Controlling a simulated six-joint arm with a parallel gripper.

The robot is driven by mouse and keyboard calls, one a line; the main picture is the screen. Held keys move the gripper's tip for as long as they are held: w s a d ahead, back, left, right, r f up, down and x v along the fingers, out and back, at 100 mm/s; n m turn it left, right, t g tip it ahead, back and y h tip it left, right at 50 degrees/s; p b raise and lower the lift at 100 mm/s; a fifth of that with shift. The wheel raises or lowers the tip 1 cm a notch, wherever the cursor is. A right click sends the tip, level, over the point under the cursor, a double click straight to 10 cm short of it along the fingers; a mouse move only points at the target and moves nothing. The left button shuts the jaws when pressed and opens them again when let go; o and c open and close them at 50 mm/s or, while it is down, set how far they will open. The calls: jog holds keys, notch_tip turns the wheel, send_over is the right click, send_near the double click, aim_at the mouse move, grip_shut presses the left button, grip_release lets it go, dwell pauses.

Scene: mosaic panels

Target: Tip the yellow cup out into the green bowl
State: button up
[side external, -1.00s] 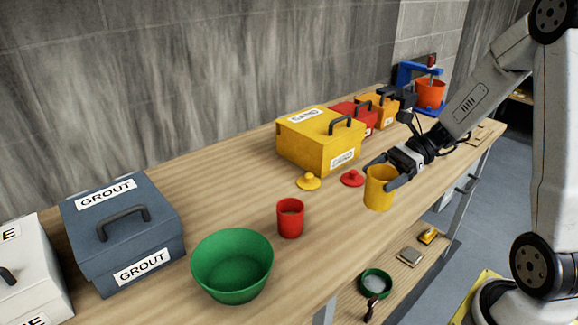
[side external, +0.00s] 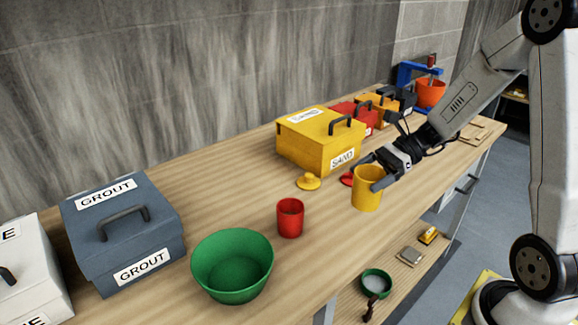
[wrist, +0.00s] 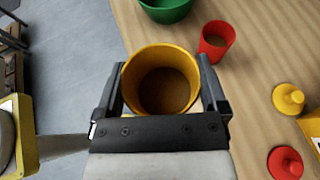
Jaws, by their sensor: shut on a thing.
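The yellow cup (side external: 366,190) is upright between the fingers of my gripper (side external: 373,174), which is shut on it. In the wrist view the yellow cup (wrist: 160,65) shows brownish contents inside, and a finger of my gripper (wrist: 160,85) lies on each side of it. The green bowl (side external: 232,266) stands on the bench to the left of the cup, near the front edge. Its inside looks empty. Part of the green bowl (wrist: 165,8) shows at the top of the wrist view.
A red cup (side external: 290,218) stands between the bowl and the yellow cup. A yellow lid (side external: 308,182) and a red lid (side external: 347,179) lie behind. A yellow SAND box (side external: 318,140) and a grey GROUT box (side external: 123,232) stand farther back. The bench (side external: 330,250) front is clear.

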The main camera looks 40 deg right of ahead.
jog(key=w+a+r, duration=0.1)
jog(key=w+a, duration=0.2)
jog(key=a, duration=1.2)
jog(key=w+a, duration=0.3)
jog(key=a, duration=1.2)
jog(key=shift+w+r, duration=0.2)
jog(key=shift+r, duration=0.15)
jog(key=shift+f, duration=0.25)
notch_tip(320, 180, down, 9)
jog(key=w+m+g+y, duration=0.1)
jog(key=m+g+y, duration=0.1)
jog(key=m, duration=0.6)
jog(key=w+d+m+g+y, duration=0.1)
jog(key=w+m+g+y, duration=0.1)
jog(key=m+y, duration=0.3)
jog(key=shift+m, duration=1.5)
jog(key=shift+d, duration=0.1)
